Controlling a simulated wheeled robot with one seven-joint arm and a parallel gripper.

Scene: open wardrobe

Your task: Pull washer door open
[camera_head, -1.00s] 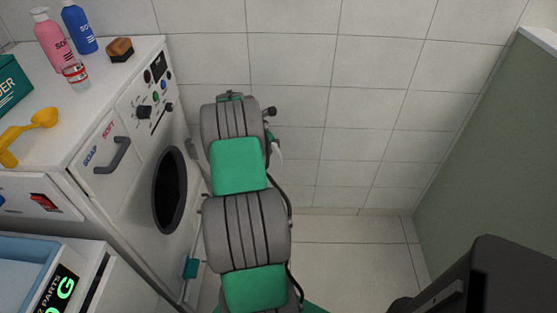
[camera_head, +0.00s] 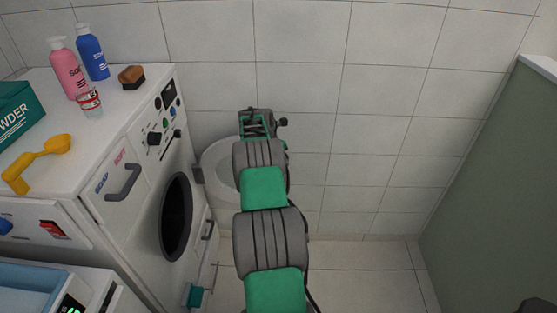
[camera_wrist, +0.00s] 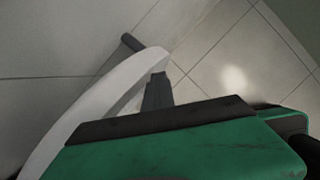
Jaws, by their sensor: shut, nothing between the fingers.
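The white washer (camera_head: 140,215) stands at the left in the head view, its dark round drum opening (camera_head: 176,217) uncovered. Its round door (camera_head: 213,165) is swung out from the front, a pale ring partly hidden behind my arm. In the wrist view the white door rim (camera_wrist: 100,108) curves up from the lower left, with a dark piece (camera_wrist: 132,42) at its far end. My gripper (camera_wrist: 160,78) is shut and empty, its dark fingers close beside the rim. I cannot tell whether they touch it. The gripper is hidden in the head view.
Pink (camera_head: 68,72) and blue (camera_head: 92,55) bottles, a small jar (camera_head: 89,102), a brush (camera_head: 131,77), a powder box (camera_head: 18,112) and a yellow scoop (camera_head: 42,158) stand on top. A tiled wall (camera_head: 380,130) is behind; a green partition (camera_head: 505,190) bounds the right.

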